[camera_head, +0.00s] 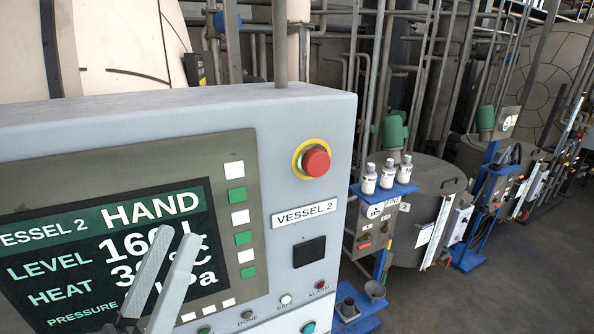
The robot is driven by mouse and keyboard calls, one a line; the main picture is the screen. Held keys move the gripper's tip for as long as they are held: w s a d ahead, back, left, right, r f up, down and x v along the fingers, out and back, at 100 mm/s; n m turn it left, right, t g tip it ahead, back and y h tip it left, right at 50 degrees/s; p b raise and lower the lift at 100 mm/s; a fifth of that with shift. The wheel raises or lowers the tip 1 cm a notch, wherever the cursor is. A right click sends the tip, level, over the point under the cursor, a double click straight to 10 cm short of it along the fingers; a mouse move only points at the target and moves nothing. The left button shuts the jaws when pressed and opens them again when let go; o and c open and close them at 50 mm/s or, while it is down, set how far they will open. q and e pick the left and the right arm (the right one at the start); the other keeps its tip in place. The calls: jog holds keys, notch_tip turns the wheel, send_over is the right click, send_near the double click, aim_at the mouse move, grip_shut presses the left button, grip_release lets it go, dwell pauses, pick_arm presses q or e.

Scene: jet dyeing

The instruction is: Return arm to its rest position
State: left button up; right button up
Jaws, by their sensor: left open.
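My left gripper (172,264) shows at the bottom left, in front of the control panel's screen. Its two grey fingers point up and stand a little apart, with nothing seen between them. The rest of the left arm is below the picture's edge. The screen (75,265) reads "VESSEL 2", "HAND", LEVEL, HEAT and PRESSURE, and the fingers cover part of its figures. I cannot tell whether the fingers touch the panel. My right gripper is not in view.
The grey control cabinet (335,135) fills the left, with a red emergency button (315,162) on a yellow ring and white and green keys. White bottles (387,175) stand on a blue shelf to the right, beside a metal vessel (428,180). Open floor (530,275) lies at lower right.

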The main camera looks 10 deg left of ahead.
pick_arm(q)
jog(key=s+a+r+m+t+y+p, duration=0.1)
jog(key=s+r+m+y+p, duration=0.1)
jog(key=r+p, duration=1.05)
jog(key=s+a+r+m+t+y+p, duration=0.15)
jog(key=r+p, duration=0.35)
jog(key=r, duration=1.4)
notch_tip(320, 180, down, 34)
jog(key=s+d+b, duration=0.1)
jog(key=b, duration=3.3)
jog(key=shift+f, duration=0.25)
jog(key=shift+g, duration=0.25)
